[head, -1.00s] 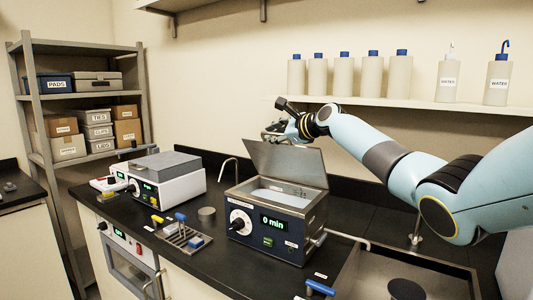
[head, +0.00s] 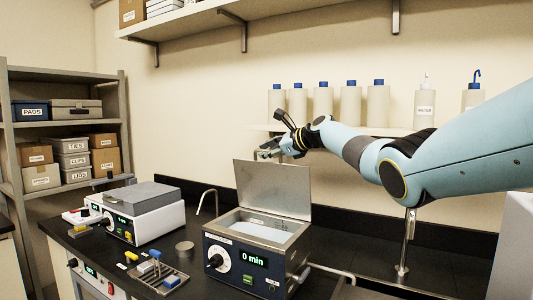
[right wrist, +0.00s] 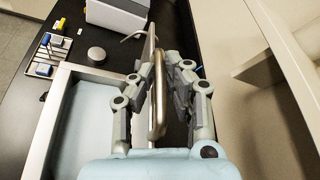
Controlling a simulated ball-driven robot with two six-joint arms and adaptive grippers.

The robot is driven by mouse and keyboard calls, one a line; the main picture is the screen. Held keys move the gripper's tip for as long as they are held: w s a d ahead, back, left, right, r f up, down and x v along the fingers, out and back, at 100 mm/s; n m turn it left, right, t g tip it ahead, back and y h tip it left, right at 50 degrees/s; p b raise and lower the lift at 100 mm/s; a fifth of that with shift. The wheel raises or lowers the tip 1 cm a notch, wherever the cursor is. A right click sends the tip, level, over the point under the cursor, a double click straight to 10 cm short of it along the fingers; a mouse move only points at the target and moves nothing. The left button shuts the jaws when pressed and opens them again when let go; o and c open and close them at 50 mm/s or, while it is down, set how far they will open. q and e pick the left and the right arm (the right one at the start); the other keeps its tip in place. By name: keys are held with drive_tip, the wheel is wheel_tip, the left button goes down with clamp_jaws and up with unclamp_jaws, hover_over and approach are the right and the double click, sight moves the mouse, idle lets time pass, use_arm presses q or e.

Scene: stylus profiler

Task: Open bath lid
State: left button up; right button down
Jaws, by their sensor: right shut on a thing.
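My right gripper (head: 270,152) is at the lid's top edge. In the right wrist view the gripper (right wrist: 160,95) is shut on the lid's bar handle (right wrist: 158,90), with fingers on both sides of it. The open basin with pale liquid (right wrist: 85,120) shows at the left there. My left gripper is not in view.
A white device with a grey top (head: 140,208) stands left of the bath. A small rack (head: 160,275) and a round grey puck (head: 184,248) lie between them. A tap (head: 406,245) stands at the right. A shelf of bottles (head: 322,100) is behind the arm.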

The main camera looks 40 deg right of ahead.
drive_tip(key=shift+f, duration=0.1)
drive_tip(key=c, duration=1.4)
unclamp_jaws()
drive_tip(key=shift+s+d+r, duration=0.2)
drive_tip(key=shift+s+d, duration=0.05)
drive_tip(key=shift+s, duration=0.35)
drive_tip(key=v, duration=1)
drive_tip(key=shift+s+a+r, duration=0.1)
drive_tip(key=shift+s+r, duration=0.15)
drive_tip(key=shift+s, duration=0.05)
